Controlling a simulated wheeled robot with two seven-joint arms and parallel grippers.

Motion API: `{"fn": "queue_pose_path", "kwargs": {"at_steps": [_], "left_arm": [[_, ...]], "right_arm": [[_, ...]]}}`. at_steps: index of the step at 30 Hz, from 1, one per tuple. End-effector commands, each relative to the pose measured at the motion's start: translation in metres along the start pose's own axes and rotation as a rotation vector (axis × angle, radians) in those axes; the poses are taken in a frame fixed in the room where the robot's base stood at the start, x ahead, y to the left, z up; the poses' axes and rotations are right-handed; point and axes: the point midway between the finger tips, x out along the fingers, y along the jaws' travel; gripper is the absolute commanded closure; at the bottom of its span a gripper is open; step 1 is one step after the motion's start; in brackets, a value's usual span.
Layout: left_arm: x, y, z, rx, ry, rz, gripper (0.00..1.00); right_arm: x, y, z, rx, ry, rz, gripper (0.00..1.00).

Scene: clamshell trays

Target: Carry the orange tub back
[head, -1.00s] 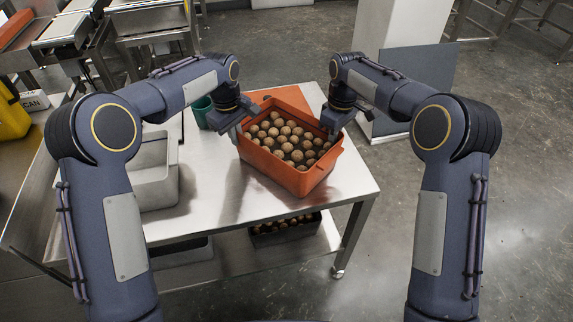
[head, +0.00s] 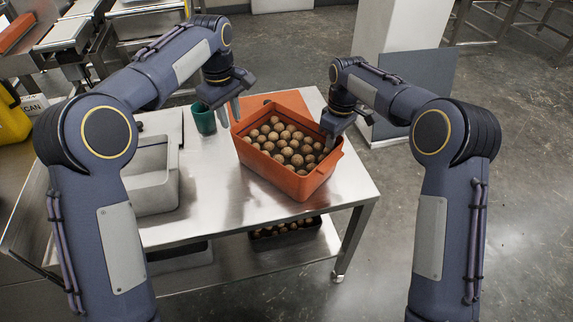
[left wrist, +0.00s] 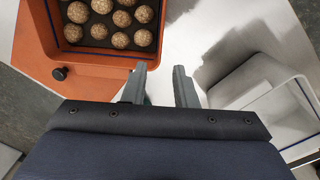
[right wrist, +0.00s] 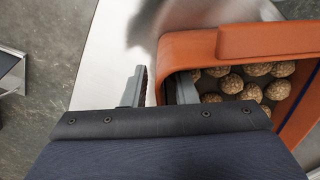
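The orange tub (head: 290,185), full of round brown balls, sits on the steel table. My left gripper (head: 233,103) is open and empty, just off the tub's left end; in the left wrist view (left wrist: 161,78) bare space shows between its fingers, with the tub at the left. My right gripper (head: 328,147) is at the tub's right end. In the right wrist view its fingers (right wrist: 157,80) are apart, one outside the tub wall (right wrist: 173,50) and one inside, with a gap showing beside the wall.
A flat orange patch (head: 285,97) lies on the table behind the tub. A green cup (head: 204,119) stands close to my left gripper. A grey bin (head: 150,190) is at the table's left. The table's front middle (head: 240,205) is clear.

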Motion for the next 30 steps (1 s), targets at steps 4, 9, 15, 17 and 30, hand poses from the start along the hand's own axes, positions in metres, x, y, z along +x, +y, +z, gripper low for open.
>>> {"fn": "queue_pose_path", "kwargs": {"at_steps": [4,9,15,17,30], "left_arm": [[-0.021,0.000,-0.001,-0.002,0.002,0.001,0.75],[-0.030,0.000,0.000,-0.001,0.000,-0.001,0.75],[-0.030,0.000,0.000,-0.001,0.000,-0.001,0.75],[-0.030,0.000,0.000,-0.001,0.000,-0.001,0.75],[-0.030,0.000,0.000,-0.001,0.000,-0.001,0.75]], "right_arm": [[0.000,0.000,0.000,0.000,0.000,0.000,0.75],[-0.004,0.000,0.000,0.000,0.002,0.001,0.75],[-0.036,0.000,-0.001,0.000,0.004,0.003,0.75],[-0.050,0.001,-0.001,0.001,0.004,0.003,0.75],[-0.117,0.000,0.000,0.001,0.001,0.001,0.75]]}}
